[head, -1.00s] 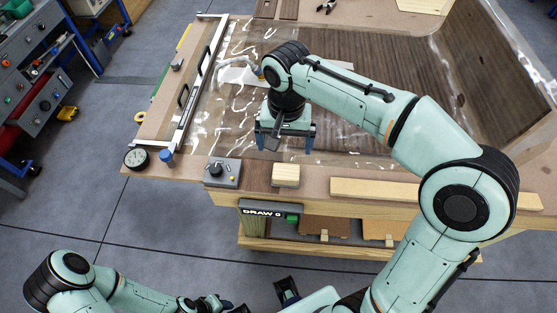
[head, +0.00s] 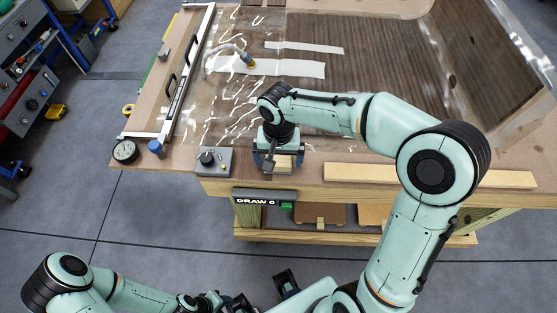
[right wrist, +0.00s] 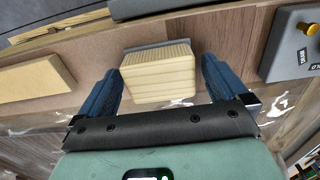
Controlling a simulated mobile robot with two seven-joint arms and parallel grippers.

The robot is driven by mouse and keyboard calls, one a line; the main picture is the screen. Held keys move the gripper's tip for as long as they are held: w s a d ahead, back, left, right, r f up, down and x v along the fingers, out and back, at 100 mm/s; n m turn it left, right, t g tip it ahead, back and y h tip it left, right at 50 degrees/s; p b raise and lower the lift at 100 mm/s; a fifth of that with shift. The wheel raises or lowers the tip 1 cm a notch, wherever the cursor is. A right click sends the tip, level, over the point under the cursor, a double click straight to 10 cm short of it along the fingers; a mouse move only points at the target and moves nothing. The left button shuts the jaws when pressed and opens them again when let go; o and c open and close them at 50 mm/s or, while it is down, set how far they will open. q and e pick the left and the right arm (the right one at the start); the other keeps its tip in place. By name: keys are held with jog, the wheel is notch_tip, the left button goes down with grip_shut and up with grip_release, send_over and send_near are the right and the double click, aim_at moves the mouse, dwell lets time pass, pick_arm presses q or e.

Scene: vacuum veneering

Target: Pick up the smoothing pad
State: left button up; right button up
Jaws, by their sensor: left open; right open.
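The smoothing pad (head: 284,166) is a pale wooden block near the front edge of the bench, partly hidden under my right gripper (head: 279,160) in the head view. In the right wrist view the pad (right wrist: 158,78) shows its ribbed wooden body and a grey strip along its far edge. It sits between the two blue fingers of my right gripper (right wrist: 161,88). The fingers are open, with a gap visible on each side of the pad. My left gripper (head: 228,304) is low at the bottom edge of the head view, away from the bench and only partly visible.
A grey control box (head: 213,161) stands just left of the pad. A long wooden strip (head: 400,175) lies to its right. A clear film with white wrinkles (head: 240,105), a hose fitting (head: 249,62) and white strips (head: 300,68) lie farther back. A gauge (head: 125,151) is at the left corner.

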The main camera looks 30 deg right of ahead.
jog(key=c, duration=1)
jog(key=shift+r, duration=0.15)
